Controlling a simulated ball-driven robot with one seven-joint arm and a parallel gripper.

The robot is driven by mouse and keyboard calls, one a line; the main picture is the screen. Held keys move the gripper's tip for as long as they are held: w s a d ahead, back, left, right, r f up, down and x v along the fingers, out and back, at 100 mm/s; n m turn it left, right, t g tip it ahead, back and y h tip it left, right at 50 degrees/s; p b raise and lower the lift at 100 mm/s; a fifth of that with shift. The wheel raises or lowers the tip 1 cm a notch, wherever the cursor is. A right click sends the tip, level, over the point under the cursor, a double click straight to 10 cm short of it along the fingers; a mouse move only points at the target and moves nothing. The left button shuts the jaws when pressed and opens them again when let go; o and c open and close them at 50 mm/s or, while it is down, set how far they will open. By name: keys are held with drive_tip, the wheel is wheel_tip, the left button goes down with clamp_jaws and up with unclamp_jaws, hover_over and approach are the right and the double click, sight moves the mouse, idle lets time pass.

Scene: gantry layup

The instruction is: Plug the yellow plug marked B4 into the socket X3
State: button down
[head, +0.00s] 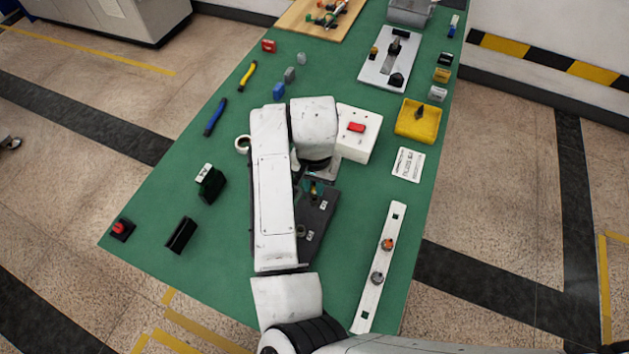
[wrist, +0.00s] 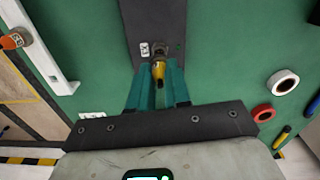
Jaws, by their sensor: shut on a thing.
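The yellow plug (wrist: 158,68) is held between the teal fingers of my gripper (wrist: 159,75) in the wrist view. My gripper is shut on it. The plug's far end points at a round grey socket (wrist: 162,52) on the dark panel (wrist: 151,18). The two overlap in the picture, and I cannot tell whether the plug is inside the socket or just above it. A small white label (wrist: 145,48) sits beside this socket, too small to read surely. In the head view my gripper (head: 314,187) is over the dark panel (head: 318,222), largely hidden by my arm. The B4 mark is not visible.
A white box with a red switch (head: 357,142) stands just beyond the panel. A white strip (head: 384,275) with round connectors lies to the right. A yellow tray (head: 416,120), a tape roll (head: 243,144) and black holders (head: 181,236) lie around. The green table (head: 365,200) is bare between them.

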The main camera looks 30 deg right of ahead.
drive_tip(key=shift+f+b, duration=0.85)
drive_tip(key=shift+f, duration=0.45)
drive_tip(key=c, duration=1)
unclamp_jaws()
wheel_tip(320, 180, up, 11)
drive_tip(key=shift+f, duration=0.1)
